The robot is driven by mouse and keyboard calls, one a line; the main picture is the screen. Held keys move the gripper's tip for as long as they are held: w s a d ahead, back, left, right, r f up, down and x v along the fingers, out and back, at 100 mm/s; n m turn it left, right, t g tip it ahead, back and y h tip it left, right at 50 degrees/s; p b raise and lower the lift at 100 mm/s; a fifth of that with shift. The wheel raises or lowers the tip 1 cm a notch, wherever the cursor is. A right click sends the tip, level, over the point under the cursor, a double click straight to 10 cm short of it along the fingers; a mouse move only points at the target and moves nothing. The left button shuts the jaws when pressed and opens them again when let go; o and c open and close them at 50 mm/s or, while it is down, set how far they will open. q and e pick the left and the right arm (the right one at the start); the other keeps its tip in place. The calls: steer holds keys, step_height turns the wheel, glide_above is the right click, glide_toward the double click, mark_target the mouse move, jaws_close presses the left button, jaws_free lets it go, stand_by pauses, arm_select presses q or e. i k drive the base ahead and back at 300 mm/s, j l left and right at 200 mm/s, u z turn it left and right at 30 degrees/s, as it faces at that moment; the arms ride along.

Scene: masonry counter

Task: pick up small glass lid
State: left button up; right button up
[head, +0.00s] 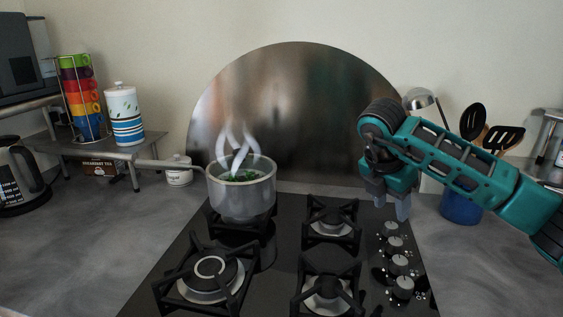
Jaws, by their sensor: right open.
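I cannot make out a small glass lid with certainty in the head view. My right gripper (391,204) points down over the right back part of the black hob (285,250). Its two fingers are apart with nothing visible between them. It is to the right of the back right burner (331,226), above the control knobs. My left gripper is not in view.
A steaming pot (242,193) with green contents stands on the back left burner, its long handle pointing left. A blue utensil holder (460,207) stands behind my right arm. A sugar jar (178,171), shelf (150,146) and kettle (18,178) are left. The left front counter is clear.

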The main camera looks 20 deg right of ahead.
mark_target(252, 171)
steer(key=k, duration=1)
